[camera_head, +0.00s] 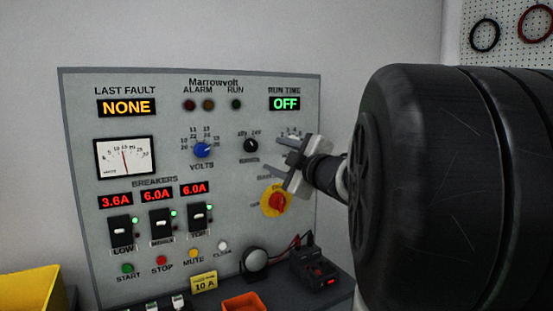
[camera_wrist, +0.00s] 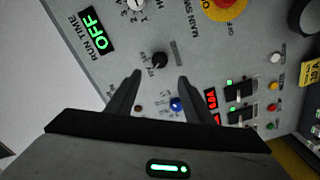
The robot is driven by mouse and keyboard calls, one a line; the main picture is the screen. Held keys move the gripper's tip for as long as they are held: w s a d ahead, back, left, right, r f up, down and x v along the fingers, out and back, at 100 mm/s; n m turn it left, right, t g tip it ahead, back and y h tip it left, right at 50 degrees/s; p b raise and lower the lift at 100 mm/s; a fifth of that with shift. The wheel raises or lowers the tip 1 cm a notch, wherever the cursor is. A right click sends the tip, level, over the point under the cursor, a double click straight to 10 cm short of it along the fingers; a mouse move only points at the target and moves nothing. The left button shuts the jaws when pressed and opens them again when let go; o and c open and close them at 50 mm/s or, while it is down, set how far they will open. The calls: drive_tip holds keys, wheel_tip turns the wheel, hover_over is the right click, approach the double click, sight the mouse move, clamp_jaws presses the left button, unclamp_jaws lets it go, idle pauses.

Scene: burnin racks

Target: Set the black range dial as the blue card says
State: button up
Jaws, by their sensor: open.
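The black range dial (camera_head: 250,145) is a small knob on the grey panel, right of the blue volts knob (camera_head: 201,150). Small print sits above it, too small to read surely. In the wrist view the black dial (camera_wrist: 160,59) lies just beyond my fingertips, roughly centred between them. My gripper (camera_head: 279,159) is open and empty, in front of the panel and right of the dial in the head view. Its fingers (camera_wrist: 160,77) show apart in the wrist view, not touching the dial. I see no blue card in either view.
A red main switch on a yellow disc (camera_head: 277,203) is below my gripper. A white dial (camera_wrist: 136,3) is partly hidden behind my gripper in the head view. Breakers (camera_head: 160,222) and buttons fill the lower left. A yellow 10 A card (camera_head: 204,283) stands at the panel's foot.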

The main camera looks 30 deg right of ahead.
drive_tip(key=shift+s+d, duration=0.1)
drive_tip(key=shift+s, duration=2.3)
drive_tip(key=w+a+m, duration=0.4)
drive_tip(key=w+a, duration=0.1)
drive_tip(key=a, duration=0.8)
drive_tip(key=s+a+f+m+g, duration=0.35)
drive_tip(key=s+f, duration=0.35)
drive_tip(key=s, duration=0.3)
drive_tip(key=s+a+f+m+g, duration=0.2)
drive_tip(key=s+f+g, duration=0.4)
drive_tip(key=s, duration=0.4)
drive_tip(key=s+a+f+m+g, duration=0.3)
drive_tip(key=s+f, duration=0.5)
drive_tip(key=s, duration=0.3)
wheel_tip(320, 180, up, 18)
drive_tip(key=w+p, duration=0.1)
drive_tip(key=p, duration=1.7)
drive_tip(key=shift+w+d+h+p, duration=0.15)
drive_tip(key=shift+d+h+p, duration=0.15)
drive_tip(key=shift+p, duration=0.1)
